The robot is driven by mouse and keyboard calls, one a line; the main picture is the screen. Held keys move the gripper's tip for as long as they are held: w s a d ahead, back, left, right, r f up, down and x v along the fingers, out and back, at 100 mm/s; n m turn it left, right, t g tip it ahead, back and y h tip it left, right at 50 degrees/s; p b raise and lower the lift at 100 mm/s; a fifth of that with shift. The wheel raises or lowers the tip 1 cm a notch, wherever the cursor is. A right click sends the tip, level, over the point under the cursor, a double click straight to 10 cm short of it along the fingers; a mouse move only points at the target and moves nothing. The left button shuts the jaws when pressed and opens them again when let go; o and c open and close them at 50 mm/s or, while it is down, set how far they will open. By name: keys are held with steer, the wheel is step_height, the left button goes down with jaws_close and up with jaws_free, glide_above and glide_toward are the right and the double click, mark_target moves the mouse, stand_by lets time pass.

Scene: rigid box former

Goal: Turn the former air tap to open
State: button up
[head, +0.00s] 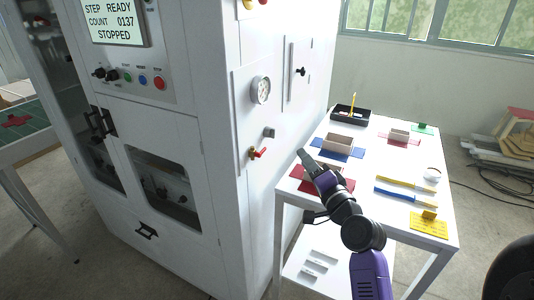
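The air tap (259,152) is a small brass valve with a red lever, low on the white side panel of the former. Its lever points to the right, tilted slightly up. My gripper (305,155) is to the right of the tap, apart from it, over the near left part of the white table. It is seen from behind and the side, so the gap between its fingers cannot be made out. The lever is in plain view.
A round gauge (261,90) and a grey fitting (269,132) are above the tap on the panel. The white table (392,158) holds a black tray (350,117), an open box (344,142) on a blue sheet, colored strips and a yellow card (428,225). Space between gripper and tap looks clear.

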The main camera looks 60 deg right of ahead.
steer(key=w+d+r+y, duration=0.1)
steer(key=d, duration=0.1)
steer(key=m+t+y, duration=0.1)
steer(key=t+y, duration=0.1)
steer(key=y, duration=0.3)
glide_toward(264, 151)
steer(key=w, duration=0.1)
steer(key=p+x, duration=0.1)
steer(key=x, duration=0.2)
steer(key=p+x, duration=0.1)
steer(key=x, duration=0.2)
steer(key=shift+w+d, duration=0.25)
steer(key=shift+d, duration=0.1)
steer(key=shift+w+d+f, duration=0.15)
steer(key=shift+w+d, duration=0.05)
steer(key=shift+w, duration=0.45)
jaws_close()
